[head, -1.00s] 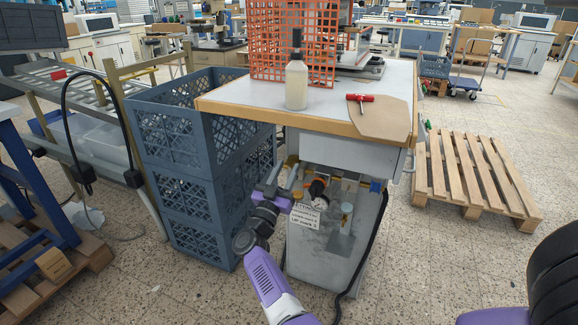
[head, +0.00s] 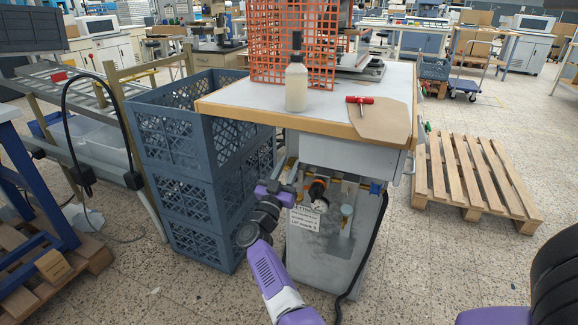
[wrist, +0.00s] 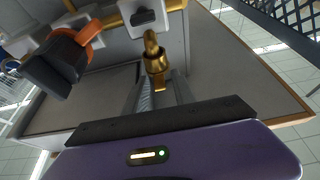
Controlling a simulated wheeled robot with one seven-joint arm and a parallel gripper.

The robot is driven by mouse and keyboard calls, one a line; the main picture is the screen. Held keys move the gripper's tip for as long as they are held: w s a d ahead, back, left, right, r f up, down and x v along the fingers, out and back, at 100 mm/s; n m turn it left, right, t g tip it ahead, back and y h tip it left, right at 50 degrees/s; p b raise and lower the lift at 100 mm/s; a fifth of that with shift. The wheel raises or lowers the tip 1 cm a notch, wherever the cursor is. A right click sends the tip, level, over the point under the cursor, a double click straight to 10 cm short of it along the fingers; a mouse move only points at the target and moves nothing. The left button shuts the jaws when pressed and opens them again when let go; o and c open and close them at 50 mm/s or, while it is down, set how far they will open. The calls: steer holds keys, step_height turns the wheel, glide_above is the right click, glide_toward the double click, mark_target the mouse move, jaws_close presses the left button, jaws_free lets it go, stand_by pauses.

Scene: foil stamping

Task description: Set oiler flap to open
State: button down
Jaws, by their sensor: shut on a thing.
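The oiler flap (wrist: 154,58) looks like a small brass piece under a pale block with a dark slot in the wrist view. My gripper (wrist: 161,88) has its fingers on either side of the brass piece's lower end and is shut on it. In the head view my gripper (head: 289,178) is at the upper left of the grey machine cabinet's front, under the tabletop. The flap is too small and too covered by my gripper to make out there, and its exact angle is unclear.
A black knob with an orange ring (wrist: 62,62) is close to the left of the brass piece. Stacked blue crates (head: 185,190) stand close on the left. The tabletop edge (head: 300,124) overhangs my gripper. A black cable (head: 372,245) hangs at right.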

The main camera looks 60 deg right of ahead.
mark_target(292, 162)
steer(key=shift+r+y+p, duration=0.5)
steer(key=shift+r+p, duration=0.25)
steer(key=shift+p, duration=1.75)
steer(key=y+p, duration=0.1)
steer(key=p, duration=0.4)
steer(key=shift+r, duration=0.4)
steer(key=y+p, duration=0.1)
steer(key=p, duration=0.4)
steer(key=r+y+p, duration=0.1)
steer(key=y+p, duration=0.1)
steer(key=p, duration=0.3)
steer(key=shift+d+g, duration=0.25)
steer(key=shift+g, duration=0.15)
steer(key=y+p, duration=0.1)
steer(key=p, duration=0.2)
steer(key=r+y+p, duration=0.1)
steer(key=p, duration=0.3)
steer(key=shift+d+p, duration=0.3)
steer(key=shift+d, duration=0.05)
steer(key=y+p, duration=0.1)
steer(key=p, duration=0.1)
steer(key=y+p, duration=0.1)
steer(key=p, duration=0.1)
steer(key=shift+w+d+r, duration=0.1)
steer(key=shift+d+r, duration=0.1)
steer(key=shift+d, duration=0.15)
steer(key=shift+d+y+p, duration=0.2)
steer(key=shift+y+p, duration=0.4)
steer(key=shift+p, duration=0.3)
steer(key=shift+f, duration=0.1)
